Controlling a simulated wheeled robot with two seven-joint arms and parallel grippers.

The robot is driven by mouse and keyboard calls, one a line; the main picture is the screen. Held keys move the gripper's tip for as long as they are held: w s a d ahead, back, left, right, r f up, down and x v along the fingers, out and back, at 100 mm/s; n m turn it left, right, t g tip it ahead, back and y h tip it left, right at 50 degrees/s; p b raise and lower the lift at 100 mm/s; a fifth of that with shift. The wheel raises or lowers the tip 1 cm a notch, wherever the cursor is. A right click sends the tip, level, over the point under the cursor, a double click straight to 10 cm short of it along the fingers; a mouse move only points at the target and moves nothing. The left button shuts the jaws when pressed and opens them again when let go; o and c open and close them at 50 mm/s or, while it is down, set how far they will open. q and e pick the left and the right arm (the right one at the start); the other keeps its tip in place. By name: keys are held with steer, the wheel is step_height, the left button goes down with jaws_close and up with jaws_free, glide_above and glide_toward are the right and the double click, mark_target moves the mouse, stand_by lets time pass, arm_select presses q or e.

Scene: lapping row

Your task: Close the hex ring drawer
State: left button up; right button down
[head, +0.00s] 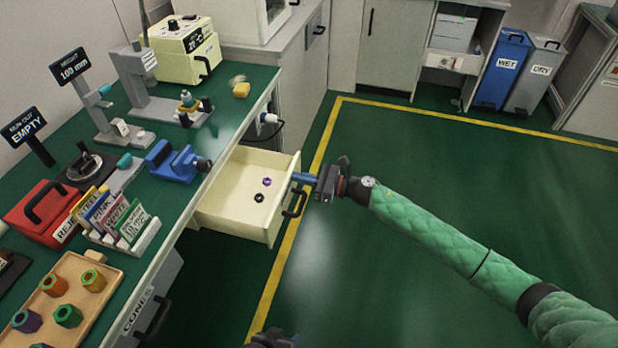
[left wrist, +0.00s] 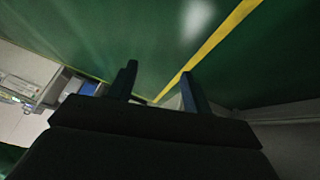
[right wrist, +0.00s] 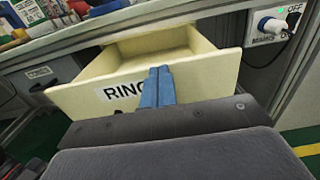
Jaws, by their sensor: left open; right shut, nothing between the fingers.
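The cream hex ring drawer (head: 238,221) stands pulled out from under the green-topped bench, with a purple ring (head: 267,182) and a black ring (head: 259,198) inside. Its dark handle (head: 296,203) is on the front. In the right wrist view the drawer front (right wrist: 205,83) carries a label that starts "RING", partly hidden by my gripper. My right gripper (head: 297,177) is shut and empty, its blue fingertips (right wrist: 159,70) at the drawer front; I cannot tell if they touch. My left gripper (left wrist: 160,82) is open and empty, low at the bottom edge of the head view (head: 272,341).
The bench top (head: 232,130) holds a blue vise (head: 172,162), a red box (head: 42,212) and a tray of hex pieces (head: 58,272). Another drawer or cabinet (head: 145,312) sits nearer. The green floor (head: 440,160) right of the drawer is clear.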

steer(key=shift+a, duration=0.2)
steer(key=shift+w+a, duration=0.15)
steer(key=shift+a, duration=0.1)
steer(key=b+x, duration=0.3)
steer(key=x, duration=1)
steer(key=shift+a+f, duration=0.1)
steer(key=shift+a, duration=0.05)
steer(key=shift+x, duration=1.25)
steer(key=shift+b+x, duration=0.35)
steer(key=shift+x, duration=0.5)
arm_select(q)
step_height(320, 180, down, 12)
steer(key=s+t, duration=0.1)
steer(key=shift+s+f, duration=0.15)
steer(key=shift+s, duration=0.05)
